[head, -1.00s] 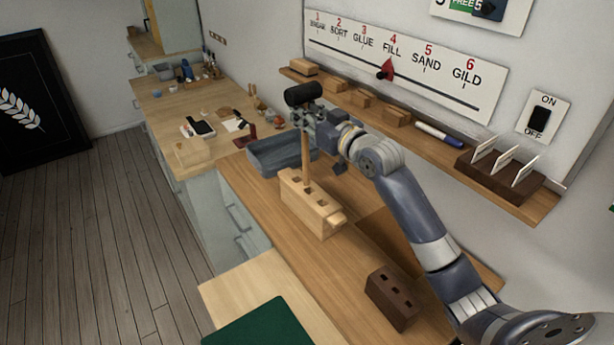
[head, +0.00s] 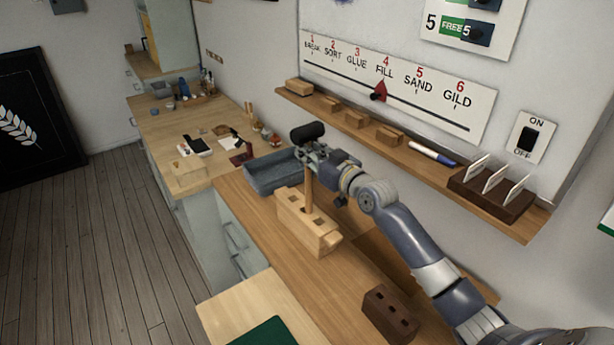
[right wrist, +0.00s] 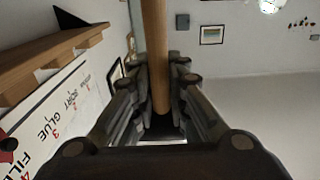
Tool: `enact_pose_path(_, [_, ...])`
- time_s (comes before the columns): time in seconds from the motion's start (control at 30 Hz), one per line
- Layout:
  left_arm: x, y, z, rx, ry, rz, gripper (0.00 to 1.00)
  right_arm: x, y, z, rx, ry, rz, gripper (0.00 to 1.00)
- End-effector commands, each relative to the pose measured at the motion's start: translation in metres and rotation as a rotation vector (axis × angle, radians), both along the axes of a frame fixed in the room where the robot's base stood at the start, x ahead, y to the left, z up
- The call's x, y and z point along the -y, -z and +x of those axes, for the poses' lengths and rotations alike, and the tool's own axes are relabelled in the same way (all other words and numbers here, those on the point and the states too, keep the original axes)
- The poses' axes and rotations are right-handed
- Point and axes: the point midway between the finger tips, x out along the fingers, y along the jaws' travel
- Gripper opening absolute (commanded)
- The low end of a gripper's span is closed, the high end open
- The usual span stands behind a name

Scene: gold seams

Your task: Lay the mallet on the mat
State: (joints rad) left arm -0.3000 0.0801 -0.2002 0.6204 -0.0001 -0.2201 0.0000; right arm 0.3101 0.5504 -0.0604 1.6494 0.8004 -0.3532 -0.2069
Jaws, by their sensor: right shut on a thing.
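The mallet has a black head (head: 307,132) and a pale wooden handle (head: 309,185) that points down. My right gripper (head: 313,153) is shut on the handle just below the head. The handle also shows between the fingers in the right wrist view (right wrist: 156,55). Its lower end meets the top of a pale wooden block with square holes (head: 305,225); I cannot tell whether it is in a hole or behind the front edge. A green mat (head: 268,334) lies on the pale surface at the bottom edge, partly cut off. My left gripper is not in view.
A grey tray (head: 270,178) sits behind the block. A dark brown block with holes (head: 389,314) stands at the front right of the bench. A wall shelf (head: 400,150) with wooden pieces, a marker and a card holder runs along the right.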

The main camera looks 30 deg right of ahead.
Motion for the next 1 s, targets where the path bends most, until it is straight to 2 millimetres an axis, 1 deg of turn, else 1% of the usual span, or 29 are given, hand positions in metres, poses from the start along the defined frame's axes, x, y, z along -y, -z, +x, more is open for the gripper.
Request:
enact_pose_path(0.03, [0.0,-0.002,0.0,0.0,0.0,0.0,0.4,0.001,0.011,0.0,-0.002,0.002,0.0,0.0])
enact_pose_path(0.1, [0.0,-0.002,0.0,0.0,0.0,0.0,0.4,0.001,0.023,0.0,-0.001,0.001,-0.001,0.0])
enact_pose_path(0.33, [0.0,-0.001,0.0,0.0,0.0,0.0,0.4,0.0,0.044,0.0,0.003,0.0,0.0,0.0])
enact_pose_path(0.53, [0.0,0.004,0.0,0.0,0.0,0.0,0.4,0.001,0.077,0.0,0.002,0.0,-0.004,0.0])
enact_pose_path(0.67, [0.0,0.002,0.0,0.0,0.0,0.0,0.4,0.001,0.084,0.0,0.003,0.001,-0.001,0.0])
enact_pose_path(1.0, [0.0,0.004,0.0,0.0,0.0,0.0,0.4,0.0,0.088,0.0,0.004,0.001,0.0,0.0])
